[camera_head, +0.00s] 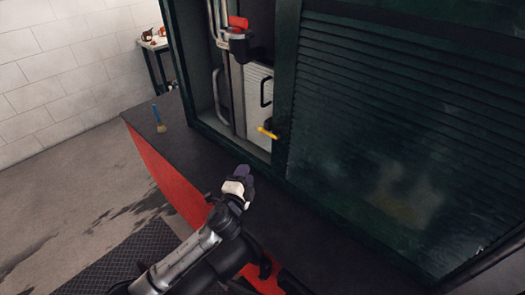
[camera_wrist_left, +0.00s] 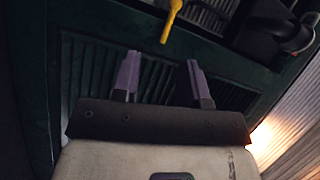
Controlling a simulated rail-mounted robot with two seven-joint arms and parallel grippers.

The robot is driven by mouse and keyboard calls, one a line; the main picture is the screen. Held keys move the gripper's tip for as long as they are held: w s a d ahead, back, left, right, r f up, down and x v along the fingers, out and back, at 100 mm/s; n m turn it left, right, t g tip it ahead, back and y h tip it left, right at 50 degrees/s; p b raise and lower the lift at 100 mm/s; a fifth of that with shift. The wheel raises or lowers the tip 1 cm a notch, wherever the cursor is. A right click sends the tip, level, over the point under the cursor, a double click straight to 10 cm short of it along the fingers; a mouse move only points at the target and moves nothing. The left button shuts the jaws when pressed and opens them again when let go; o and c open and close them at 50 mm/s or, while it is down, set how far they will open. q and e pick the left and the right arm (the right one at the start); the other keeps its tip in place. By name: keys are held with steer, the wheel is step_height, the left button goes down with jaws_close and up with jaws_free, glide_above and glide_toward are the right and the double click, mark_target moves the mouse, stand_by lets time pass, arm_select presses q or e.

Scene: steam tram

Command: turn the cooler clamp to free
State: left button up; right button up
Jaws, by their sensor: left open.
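A small yellow lever (camera_head: 268,132) sticks out at the lower right edge of the open cabinet bay. It also shows at the top of the left wrist view (camera_wrist_left: 171,18). A red-topped black fitting (camera_head: 238,32) sits higher in the bay. No label shows which one is the cooler clamp. My left gripper (camera_head: 243,172) is below and a little left of the yellow lever, apart from it. In the left wrist view its two purple fingers (camera_wrist_left: 160,76) are spread with nothing between them. My right gripper is not in view.
The dark green cabinet (camera_head: 285,75) has a slatted panel (camera_head: 400,110) on its right. A blue-handled brush (camera_head: 158,118) stands on the dark ledge (camera_head: 180,145). A small table (camera_head: 158,45) stands by the white brick wall. Open floor lies at left.

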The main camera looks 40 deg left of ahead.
mark_target(268, 134)
arm_select(q)
steer(key=w+a+r+m+b, duration=0.1)
steer(key=w+a, duration=0.1)
steer(key=w, duration=0.6)
steer(key=w+a+r+m+t, duration=0.1)
steer(key=w+a+r, duration=0.1)
steer(key=w, duration=0.5)
steer(key=shift+w+a+r+t+b, duration=0.3)
steer(key=shift+w+a+b, duration=0.1)
steer(key=shift+a, duration=0.35)
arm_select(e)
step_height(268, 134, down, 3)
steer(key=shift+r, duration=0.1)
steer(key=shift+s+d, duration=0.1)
arm_select(q)
jaws_close()
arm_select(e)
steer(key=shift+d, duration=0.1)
